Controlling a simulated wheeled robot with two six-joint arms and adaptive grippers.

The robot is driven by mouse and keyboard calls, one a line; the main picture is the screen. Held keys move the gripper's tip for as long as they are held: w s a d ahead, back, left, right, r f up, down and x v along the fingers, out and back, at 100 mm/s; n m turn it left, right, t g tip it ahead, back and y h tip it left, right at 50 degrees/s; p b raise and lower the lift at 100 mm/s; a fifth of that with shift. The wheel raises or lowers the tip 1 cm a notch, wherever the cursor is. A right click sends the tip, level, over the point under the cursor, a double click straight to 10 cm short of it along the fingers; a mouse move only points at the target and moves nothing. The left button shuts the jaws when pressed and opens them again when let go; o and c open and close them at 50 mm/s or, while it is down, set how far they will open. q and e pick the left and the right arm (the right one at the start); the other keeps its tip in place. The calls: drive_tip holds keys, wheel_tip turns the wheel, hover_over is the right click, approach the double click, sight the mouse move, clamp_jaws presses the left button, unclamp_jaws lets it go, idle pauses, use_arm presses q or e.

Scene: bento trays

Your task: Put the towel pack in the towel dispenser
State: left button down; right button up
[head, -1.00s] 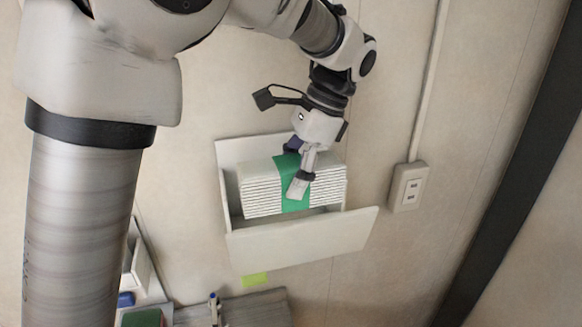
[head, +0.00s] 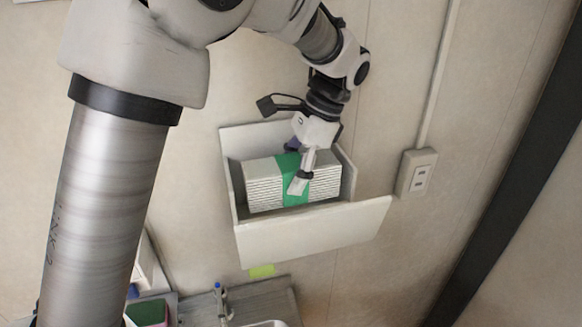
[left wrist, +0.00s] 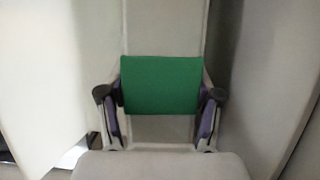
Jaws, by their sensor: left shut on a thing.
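The towel pack (head: 265,186) is a white stack of folded towels with a green band around its middle. My left gripper (head: 296,175) is shut on the pack across the green band, from above. In the left wrist view the band (left wrist: 160,85) lies between the two fingers of the left gripper (left wrist: 160,105). The towel dispenser (head: 310,236) is a white wall box with its front panel tilted open. The pack is inside its opening, between the back plate and the front panel. Whether it touches the bottom is hidden. My right gripper is not in view.
A wall outlet (head: 416,173) with a conduit stands right of the dispenser. A yellow-green note (head: 262,271) is on the wall below it.

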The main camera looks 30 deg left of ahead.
use_arm(q)
drive_tip(key=shift+w+a+f, duration=0.15)
drive_tip(key=shift+w+a, duration=0.1)
drive_tip(key=shift+w, duration=0.05)
drive_tip(key=shift+c, duration=1.4)
unclamp_jaws()
drive_tip(key=shift+o, duration=0.7)
drive_tip(key=shift+s, duration=0.1)
drive_tip(key=shift+s+d, duration=0.1)
drive_tip(key=shift+d, duration=0.05)
drive_tip(key=shift+o, duration=0.7)
drive_tip(key=shift+r, duration=4.1)
